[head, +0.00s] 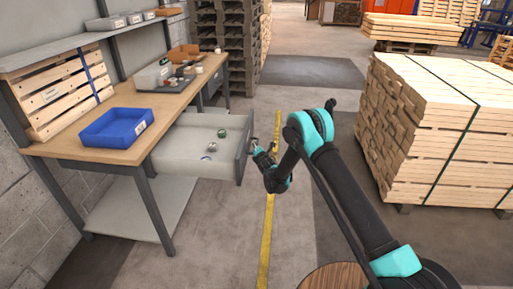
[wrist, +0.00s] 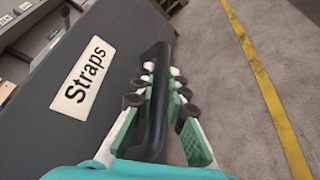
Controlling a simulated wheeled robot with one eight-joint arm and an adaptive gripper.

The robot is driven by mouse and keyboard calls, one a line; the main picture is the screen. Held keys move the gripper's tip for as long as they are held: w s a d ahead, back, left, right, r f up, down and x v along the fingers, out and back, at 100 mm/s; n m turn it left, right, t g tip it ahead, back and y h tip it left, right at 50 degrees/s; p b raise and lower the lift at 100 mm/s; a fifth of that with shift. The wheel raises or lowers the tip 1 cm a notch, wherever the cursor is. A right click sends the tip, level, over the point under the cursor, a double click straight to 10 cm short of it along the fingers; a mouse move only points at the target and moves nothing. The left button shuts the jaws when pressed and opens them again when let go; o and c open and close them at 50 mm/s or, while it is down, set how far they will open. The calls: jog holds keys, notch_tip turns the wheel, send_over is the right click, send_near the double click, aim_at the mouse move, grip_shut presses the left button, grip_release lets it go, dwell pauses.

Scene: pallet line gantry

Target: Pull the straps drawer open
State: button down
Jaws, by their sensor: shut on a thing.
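The straps drawer (head: 187,146) is a grey drawer under the wooden workbench, and it stands well open in the head view. Several small round items lie inside it. In the wrist view its dark front (wrist: 45,125) carries a white label (wrist: 83,83) reading "Straps". A black bar handle (wrist: 157,100) runs along that front. My gripper (wrist: 165,90) is shut on the handle, with fingers on both sides of it. In the head view my gripper (head: 256,150) is at the drawer front, where the handle is mostly hidden.
A blue tray (head: 117,127) sits on the workbench (head: 80,147), with a grey bin (head: 152,77) farther back. A stack of planks (head: 430,135) stands to the right. A yellow line (head: 266,235) marks the floor, which is clear in front of the drawer.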

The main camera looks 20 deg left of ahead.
jog(key=shift+s, duration=0.1)
jog(key=c, duration=1.5)
grip_release()
jog(key=shift+c, duration=0.2)
jog(key=v, duration=0.7)
jog(key=shift+s, duration=0.2)
jog(key=shift+d, duration=0.1)
